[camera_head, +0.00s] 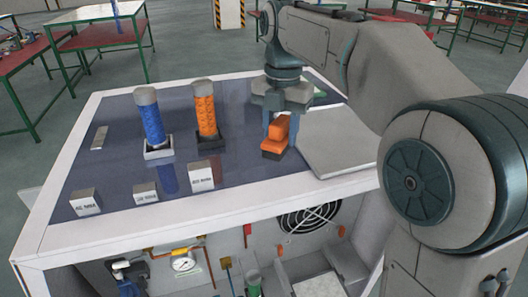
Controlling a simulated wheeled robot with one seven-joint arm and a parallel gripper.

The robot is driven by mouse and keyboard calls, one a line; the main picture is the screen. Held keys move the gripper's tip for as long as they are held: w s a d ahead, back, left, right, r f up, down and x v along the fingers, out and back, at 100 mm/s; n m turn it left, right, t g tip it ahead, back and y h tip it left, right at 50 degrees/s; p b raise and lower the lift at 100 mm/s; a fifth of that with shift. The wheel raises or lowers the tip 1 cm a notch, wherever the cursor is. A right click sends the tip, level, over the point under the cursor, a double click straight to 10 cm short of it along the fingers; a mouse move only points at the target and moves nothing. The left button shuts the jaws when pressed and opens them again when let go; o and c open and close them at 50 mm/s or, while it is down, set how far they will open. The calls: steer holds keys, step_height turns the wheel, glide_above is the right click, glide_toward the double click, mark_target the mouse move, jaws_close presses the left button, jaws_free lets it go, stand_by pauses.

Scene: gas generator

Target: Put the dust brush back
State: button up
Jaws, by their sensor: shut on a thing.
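The dust brush (276,141) has an orange body and a dark underside. It is in my gripper (282,122), at the right-middle of the blue-topped cabinet surface (110,170). My gripper points down and its bluish fingers are closed on the upper part of the brush. The brush is at or just above the surface; I cannot tell whether it touches. A finger hides part of the brush.
A blue cylinder (150,122) and an orange cylinder (205,110) stand in holders left of the brush. Small labelled blocks (202,176) line the front. A grey panel (335,145) lies right of the brush. The open cabinet below holds a gauge (183,263) and a fan grille (308,217).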

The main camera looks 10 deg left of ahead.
steer(key=a, duration=0.1)
steer(key=a+f, duration=0.2)
steer(key=shift+s+a, duration=0.15)
steer(key=shift+s, duration=0.1)
steer(key=shift+f, duration=2)
steer(key=o, duration=0.9)
steer(key=shift+f, duration=0.15)
steer(key=shift+o, duration=0.2)
step_height(320, 180, up, 12)
steer(key=p, duration=0.1)
steer(key=shift+w+r, duration=0.2)
